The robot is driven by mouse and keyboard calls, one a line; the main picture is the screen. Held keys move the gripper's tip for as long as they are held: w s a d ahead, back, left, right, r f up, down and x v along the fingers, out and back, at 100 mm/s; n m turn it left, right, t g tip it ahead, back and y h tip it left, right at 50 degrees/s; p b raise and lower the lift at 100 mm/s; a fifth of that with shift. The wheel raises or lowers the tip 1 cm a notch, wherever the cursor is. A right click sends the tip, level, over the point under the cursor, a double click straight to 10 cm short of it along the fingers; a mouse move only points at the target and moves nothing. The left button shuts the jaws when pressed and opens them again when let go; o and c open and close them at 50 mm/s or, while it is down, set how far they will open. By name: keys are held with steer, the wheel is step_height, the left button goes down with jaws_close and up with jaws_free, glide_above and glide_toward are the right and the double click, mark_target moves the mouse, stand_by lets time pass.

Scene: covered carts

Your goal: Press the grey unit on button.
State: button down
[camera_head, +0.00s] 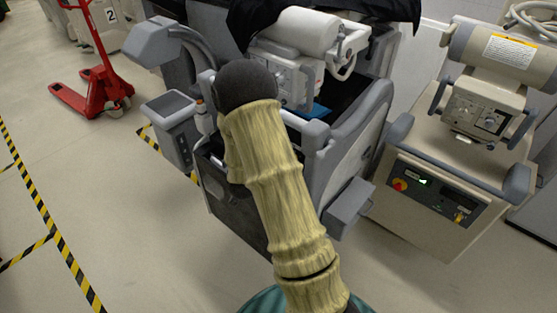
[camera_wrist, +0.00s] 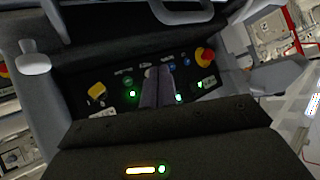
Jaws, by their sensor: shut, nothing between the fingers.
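The grey unit (camera_head: 345,150) stands in the middle of the head view, partly behind my arm. Its dark control panel (camera_wrist: 115,75) fills the upper middle of the wrist view. On it are a green-lit round button (camera_wrist: 132,93), a yellow switch (camera_wrist: 97,91), small blue buttons (camera_wrist: 171,62) and a red knob (camera_wrist: 205,55) on yellow. More green lights show right of my fingers; the labels are too small to read, so I cannot tell which is the on button. My gripper (camera_wrist: 158,74) is shut and empty, in front of the panel's middle. I cannot tell whether the tips touch it.
A beige unit (camera_head: 440,205) with its own panel, red knob and green display stands at the right. A red pallet jack (camera_head: 97,85) is at the upper left. Dark cloth covers hang at the back. Floor with yellow-black tape (camera_head: 45,210) is clear at the left.

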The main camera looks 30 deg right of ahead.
steer(key=f, duration=0.1)
steer(key=d+f, duration=0.1)
steer(key=d+f+h, duration=0.1)
steer(key=shift+w+m+t+b, duration=0.3)
steer(key=shift+m+b, duration=0.05)
steer(key=shift+m, duration=0.05)
steer(key=shift+d+h, duration=0.1)
steer(key=shift+h, duration=0.2)
steer(key=d, duration=0.2)
steer(key=w+d, duration=0.1)
steer(key=d, duration=0.1)
steer(key=w+d, duration=0.1)
steer(key=d, duration=0.1)
steer(key=shift+w+d+p, duration=0.2)
steer(key=shift+d+p, duration=0.1)
steer(key=shift+p, duration=0.05)
steer(key=shift+w+d, duration=0.3)
steer(key=shift+d, duration=0.5)
steer(key=shift+d, duration=0.15)
stand_by(0.7)
steer(key=shift+w+d+r+b, duration=0.1)
steer(key=shift+w+d+b, duration=0.05)
steer(key=shift+d+b, duration=0.15)
